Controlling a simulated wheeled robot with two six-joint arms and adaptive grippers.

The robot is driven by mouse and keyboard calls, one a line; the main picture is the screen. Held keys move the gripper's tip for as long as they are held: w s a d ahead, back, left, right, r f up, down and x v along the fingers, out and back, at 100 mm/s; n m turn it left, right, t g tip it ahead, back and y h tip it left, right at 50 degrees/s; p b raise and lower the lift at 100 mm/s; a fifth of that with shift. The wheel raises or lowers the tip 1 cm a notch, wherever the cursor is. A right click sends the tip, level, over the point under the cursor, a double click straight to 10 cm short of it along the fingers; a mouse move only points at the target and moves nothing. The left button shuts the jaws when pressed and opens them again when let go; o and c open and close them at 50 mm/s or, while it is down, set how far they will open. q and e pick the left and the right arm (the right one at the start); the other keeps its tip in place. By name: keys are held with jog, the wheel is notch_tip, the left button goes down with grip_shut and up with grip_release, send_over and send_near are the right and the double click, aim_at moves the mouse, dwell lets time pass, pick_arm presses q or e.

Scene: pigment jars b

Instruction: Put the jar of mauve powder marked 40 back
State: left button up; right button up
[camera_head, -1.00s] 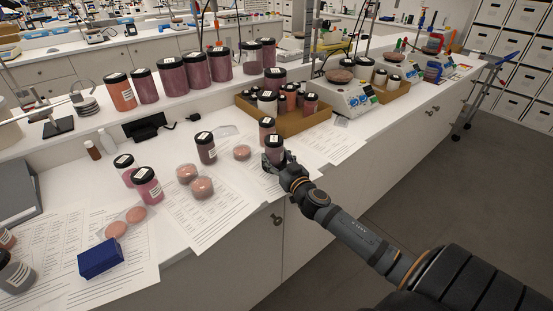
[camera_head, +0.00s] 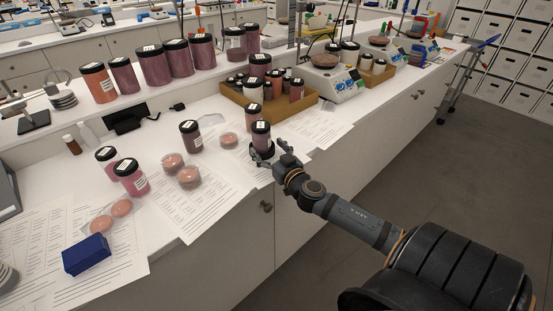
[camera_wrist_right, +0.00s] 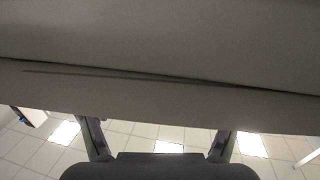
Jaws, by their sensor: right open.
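A mauve-powder jar (camera_head: 261,137) with a black lid stands upright near the front edge of the bench. The number on its lid label is too small to read. My right gripper (camera_head: 265,157) is open low at this jar, with a finger showing by its lower left side. I cannot tell whether they touch. In the right wrist view the two fingers of my right gripper (camera_wrist_right: 158,140) are apart, below a broad grey-beige surface that I cannot identify. My left gripper is out of view.
Another jar (camera_head: 253,115) stands close behind, and a dark jar (camera_head: 190,137) stands to the left. A cardboard tray (camera_head: 284,119) of several jars is behind. Clear round containers (camera_head: 189,176), paper sheets (camera_head: 192,215) and a blue box (camera_head: 86,254) lie leftward. Large jars (camera_head: 178,62) line the raised shelf.

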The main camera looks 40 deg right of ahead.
jog(key=s+p, duration=0.2)
jog(key=s, duration=0.5)
jog(key=shift+s+a+r, duration=0.15)
jog(key=shift+s+a, duration=0.15)
jog(key=shift+s, duration=0.1)
